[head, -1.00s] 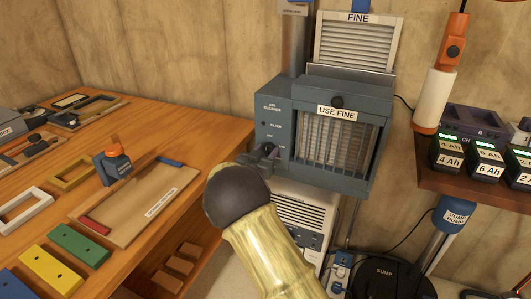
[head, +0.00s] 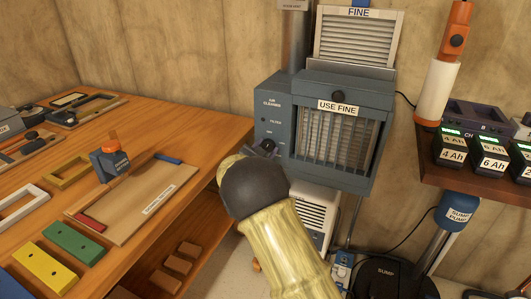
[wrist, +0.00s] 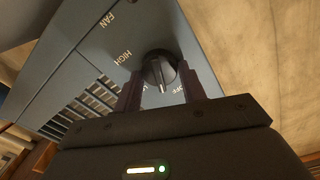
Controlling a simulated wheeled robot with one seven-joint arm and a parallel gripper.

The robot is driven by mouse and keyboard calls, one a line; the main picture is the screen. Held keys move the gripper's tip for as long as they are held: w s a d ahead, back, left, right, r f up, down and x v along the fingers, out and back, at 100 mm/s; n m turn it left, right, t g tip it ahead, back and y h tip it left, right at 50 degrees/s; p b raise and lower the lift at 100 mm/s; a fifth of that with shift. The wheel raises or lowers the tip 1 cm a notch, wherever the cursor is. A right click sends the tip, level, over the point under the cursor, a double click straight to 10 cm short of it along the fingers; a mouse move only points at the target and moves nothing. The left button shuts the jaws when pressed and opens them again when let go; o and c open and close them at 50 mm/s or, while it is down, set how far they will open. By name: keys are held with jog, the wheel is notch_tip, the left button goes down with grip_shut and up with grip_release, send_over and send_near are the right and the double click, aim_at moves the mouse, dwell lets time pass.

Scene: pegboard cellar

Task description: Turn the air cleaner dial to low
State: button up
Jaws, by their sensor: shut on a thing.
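The air cleaner (head: 272,92) is a blue-grey box on the wall in the head view, with a lettered panel at its left. Its dark round dial (wrist: 158,68) shows in the wrist view, with a pale pointer line running down the picture. FAN and HIGH are lettered to its left and OFF to its lower right. Another mark below is mostly hidden by a finger. My gripper (wrist: 160,88) is shut on the dial, one finger on each side. In the head view my gripper (head: 262,150) is at the panel's lower part, and my wrist hides the dial.
The wooden bench (head: 130,130) stands close on the left, with a tray (head: 150,205) and coloured blocks on it. A battery shelf (head: 480,185) is at the right. A white louvred unit (head: 318,215) sits below the air cleaner.

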jog(key=shift+d+f+m+b, duration=0.1)
jog(key=shift+f+m+b, duration=0.05)
jog(key=shift+m+b, duration=1.9)
jog(key=shift+f+m+b, duration=0.1)
jog(key=shift+m+b, duration=1.4)
jog(key=shift+m, duration=1.05)
jog(key=o, duration=1)
jog(key=shift+r, duration=0.1)
jog(key=shift+c, duration=0.2)
jog(key=p+v, duration=0.3)
jog(key=v, duration=1.4)
jog(key=shift+s, duration=0.25)
jog(key=shift+p, duration=0.3)
